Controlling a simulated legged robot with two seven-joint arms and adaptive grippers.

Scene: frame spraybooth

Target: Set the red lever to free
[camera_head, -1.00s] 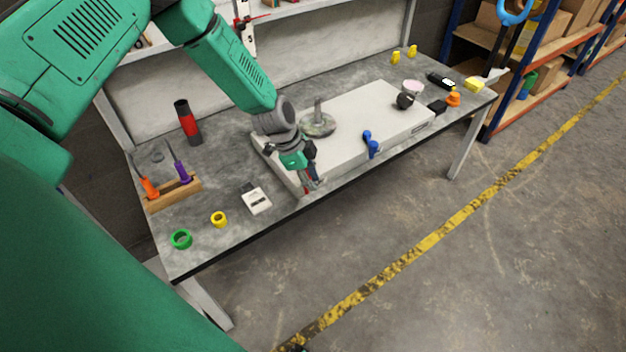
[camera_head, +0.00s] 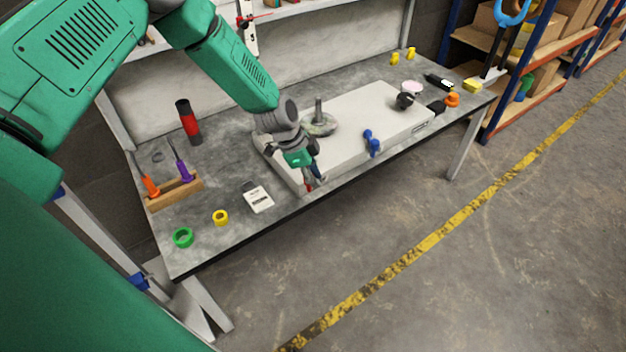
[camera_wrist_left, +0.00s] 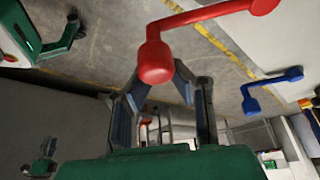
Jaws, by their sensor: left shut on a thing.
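The red lever (camera_wrist_left: 157,60) shows large in the left wrist view, with a round knob and an arm running up to the right. In the head view only a small red part (camera_head: 308,187) shows at the front edge of the white panel box (camera_head: 375,107); the rest is hidden by my left gripper (camera_head: 316,176). In the left wrist view the two fingers of my left gripper (camera_wrist_left: 165,95) stand either side of the red knob, shut on it. Any marking for free is not readable.
A blue lever (camera_head: 372,142) sits further right on the box front. A round grey part with a post (camera_head: 319,123) stands on the box. A card-like device (camera_head: 257,197), yellow ring (camera_head: 220,217) and green ring (camera_head: 182,238) lie on the bench left of it.

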